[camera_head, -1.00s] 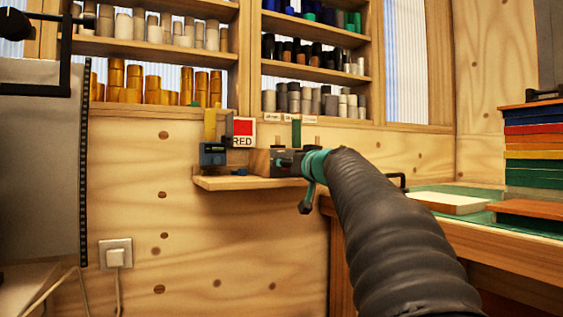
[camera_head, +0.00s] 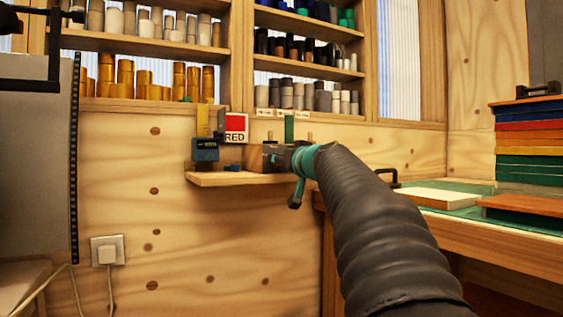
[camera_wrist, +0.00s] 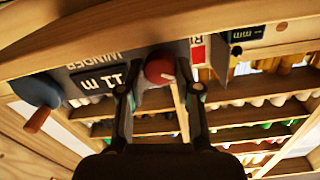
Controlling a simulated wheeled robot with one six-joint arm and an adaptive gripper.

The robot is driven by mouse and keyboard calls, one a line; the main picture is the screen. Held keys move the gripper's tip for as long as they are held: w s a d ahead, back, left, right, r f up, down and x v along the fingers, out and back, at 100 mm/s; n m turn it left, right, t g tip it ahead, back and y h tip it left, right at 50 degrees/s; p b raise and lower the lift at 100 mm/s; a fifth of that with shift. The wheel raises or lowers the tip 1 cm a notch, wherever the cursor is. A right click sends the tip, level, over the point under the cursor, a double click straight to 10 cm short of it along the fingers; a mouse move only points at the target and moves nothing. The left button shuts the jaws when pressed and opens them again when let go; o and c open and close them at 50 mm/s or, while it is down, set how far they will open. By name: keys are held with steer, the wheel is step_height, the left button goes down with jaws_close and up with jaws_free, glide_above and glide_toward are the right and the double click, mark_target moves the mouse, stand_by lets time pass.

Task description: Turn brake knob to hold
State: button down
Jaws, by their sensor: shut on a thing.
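The red brake knob (camera_wrist: 159,67) is in the upper middle of the wrist view, with a pale pointer mark on its lower right side. It sits on the grey front of the winder (camera_wrist: 100,66), which carries a display reading 11 m. My gripper (camera_wrist: 160,84) has one finger on each side of the knob and is shut on it. In the head view the winder (camera_head: 262,158) stands on a small wall shelf; my wrist and arm hide much of its front and the knob. I cannot read a hold mark.
A blue disc (camera_wrist: 38,92) with a wooden handle is left of the display in the wrist view. A blue counter box (camera_head: 205,150) and a RED sign (camera_head: 236,127) stand on the wall shelf (camera_head: 222,179). A workbench (camera_head: 470,232) lies to the right.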

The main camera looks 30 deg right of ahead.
steer(key=m, duration=0.6)
steer(key=m+p, duration=0.1)
steer(key=m, duration=0.4)
steer(key=shift+r, duration=0.1)
steer(key=m+p, duration=0.2)
steer(key=m, duration=0.4)
steer(key=shift+d+m+y, duration=0.1)
steer(key=shift+m+y, duration=0.2)
steer(key=m+p, duration=0.2)
steer(key=m, duration=0.3)
steer(key=shift+m, duration=0.3)
steer(key=c, duration=0.8)
jaws_free()
steer(key=shift+f, duration=0.2)
steer(key=shift+s+d+r, duration=0.1)
steer(key=shift+s, duration=1.95)
steer(key=shift+s+d+r, duration=0.1)
steer(key=shift+s, duration=1.9)
